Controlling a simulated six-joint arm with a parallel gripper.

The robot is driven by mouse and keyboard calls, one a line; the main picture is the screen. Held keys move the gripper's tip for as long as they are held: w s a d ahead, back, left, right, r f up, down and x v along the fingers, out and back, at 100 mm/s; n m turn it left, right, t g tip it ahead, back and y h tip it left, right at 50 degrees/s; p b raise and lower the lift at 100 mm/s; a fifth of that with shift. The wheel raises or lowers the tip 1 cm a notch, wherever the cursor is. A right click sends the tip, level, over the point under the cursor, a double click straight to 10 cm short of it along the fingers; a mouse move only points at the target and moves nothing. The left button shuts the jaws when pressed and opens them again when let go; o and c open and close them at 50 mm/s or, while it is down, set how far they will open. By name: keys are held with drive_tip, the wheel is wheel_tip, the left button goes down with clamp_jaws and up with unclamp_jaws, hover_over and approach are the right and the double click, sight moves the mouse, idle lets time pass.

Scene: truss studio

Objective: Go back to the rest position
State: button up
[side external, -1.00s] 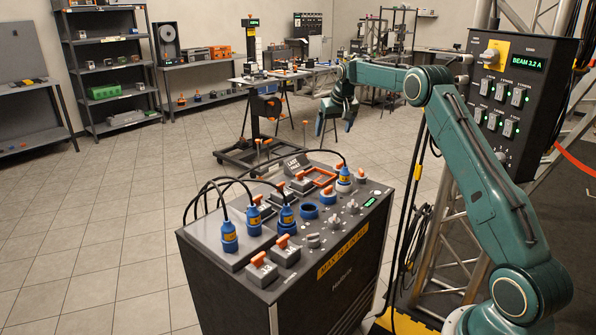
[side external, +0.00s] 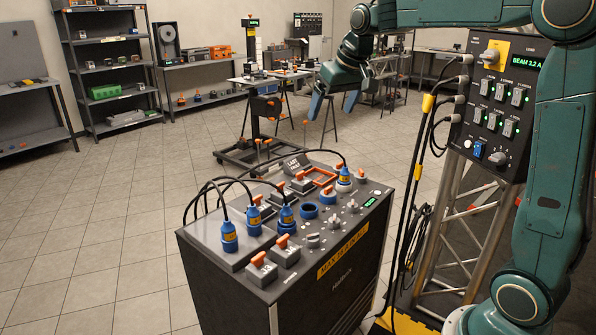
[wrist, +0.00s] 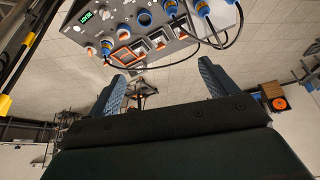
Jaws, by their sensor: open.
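My gripper (side external: 333,104) hangs in the air above and behind the far side of the control cabinet, its two blue fingers pointing down and apart. It is open with nothing between the fingers. In the wrist view my gripper (wrist: 163,92) also shows spread and empty, with the cabinet top beyond the fingertips. The control cabinet (side external: 290,290) stands below, with blue plugs (side external: 287,218) and black cables on its top.
A panel box (side external: 510,150) reading BEAM 3.2 A sits at the right on a metal truss (side external: 455,240). Cables hang beside it. A wheeled stand (side external: 262,150) is behind the cabinet. Shelves (side external: 105,70) line the back left. The floor (side external: 90,230) at left is clear.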

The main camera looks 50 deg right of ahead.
drive_tip(key=s+a+f+n, duration=0.1)
drive_tip(key=s+a, duration=0.3)
drive_tip(key=s, duration=0.5)
drive_tip(key=s+a+f+n+y, duration=0.1)
drive_tip(key=s+a+f, duration=0.2)
drive_tip(key=s+a, duration=0.2)
drive_tip(key=s+a+f+n, duration=0.1)
drive_tip(key=s+a+f, duration=0.2)
drive_tip(key=s, duration=0.9)
drive_tip(key=shift+s+a+t+y, duration=0.3)
drive_tip(key=shift+a, duration=0.35)
